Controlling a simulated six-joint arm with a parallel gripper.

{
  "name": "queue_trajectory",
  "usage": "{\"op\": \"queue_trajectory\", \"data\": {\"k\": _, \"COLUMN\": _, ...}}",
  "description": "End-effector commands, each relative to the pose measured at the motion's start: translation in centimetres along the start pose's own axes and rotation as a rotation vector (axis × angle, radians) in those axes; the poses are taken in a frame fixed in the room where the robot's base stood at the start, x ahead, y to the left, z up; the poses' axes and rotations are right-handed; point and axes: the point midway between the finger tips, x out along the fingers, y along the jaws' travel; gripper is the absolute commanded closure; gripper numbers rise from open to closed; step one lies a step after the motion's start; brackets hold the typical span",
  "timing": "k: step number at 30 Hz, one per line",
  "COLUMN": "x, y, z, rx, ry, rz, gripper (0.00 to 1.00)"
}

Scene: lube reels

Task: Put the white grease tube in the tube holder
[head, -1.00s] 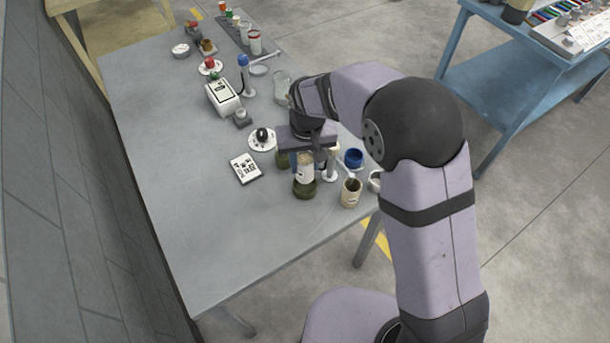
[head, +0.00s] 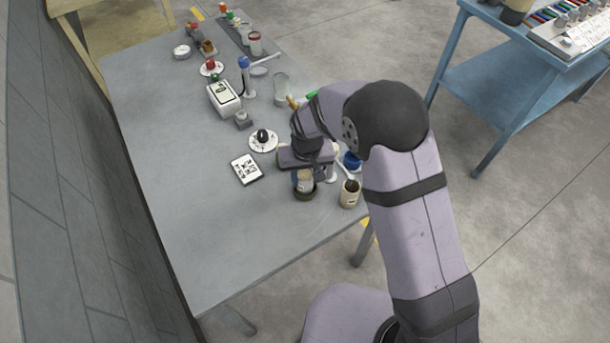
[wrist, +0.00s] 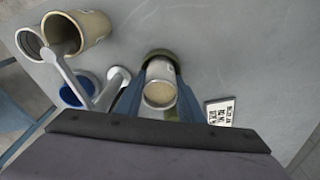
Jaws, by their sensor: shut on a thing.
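The white grease tube (wrist: 160,72) is between the two blue fingers of my gripper (wrist: 158,98) in the wrist view, its round beige end facing the camera. In the head view the white tube (head: 305,180) stands upright below my gripper (head: 306,172), which hides its upper part. A dark olive round cup, seemingly the tube holder (head: 304,195), is directly under the tube. The holder's rim (wrist: 158,53) shows behind the tube in the wrist view. The tube's lower end appears to be inside the cup, but its depth is hidden.
A white printed card (head: 246,169) and a white dial disc (head: 263,141) lie to the left. The table's front left is clear.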

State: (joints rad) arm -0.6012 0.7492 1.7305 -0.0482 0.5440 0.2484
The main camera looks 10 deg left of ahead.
Motion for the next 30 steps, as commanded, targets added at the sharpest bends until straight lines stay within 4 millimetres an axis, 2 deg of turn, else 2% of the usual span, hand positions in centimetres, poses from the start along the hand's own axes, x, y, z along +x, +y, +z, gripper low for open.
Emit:
{"op": "queue_trajectory", "data": {"k": 6, "x": 0.4, "y": 0.0, "z": 0.0, "rx": 0.000, "ry": 0.001, "rz": 0.000, "gripper": 0.90}}
{"op": "queue_trajectory", "data": {"k": 7, "x": 0.3, "y": 0.0, "z": 0.0, "rx": 0.000, "ry": 0.000, "rz": 0.000, "gripper": 0.58}}
{"op": "queue_trajectory", "data": {"k": 9, "x": 0.3, "y": 0.0, "z": 0.0, "rx": 0.000, "ry": 0.000, "rz": 0.000, "gripper": 0.47}}
{"op": "queue_trajectory", "data": {"k": 22, "x": -0.3, "y": 0.0, "z": -0.1, "rx": 0.000, "ry": 0.002, "rz": 0.000, "gripper": 0.47}}
{"op": "queue_trajectory", "data": {"k": 26, "x": -1.4, "y": 0.0, "z": -0.1, "rx": 0.000, "ry": 0.004, "rz": -0.001, "gripper": 0.47}}
{"op": "queue_trajectory", "data": {"k": 30, "x": -3.4, "y": 0.0, "z": -0.1, "rx": -0.001, "ry": 0.005, "rz": -0.001, "gripper": 0.47}}
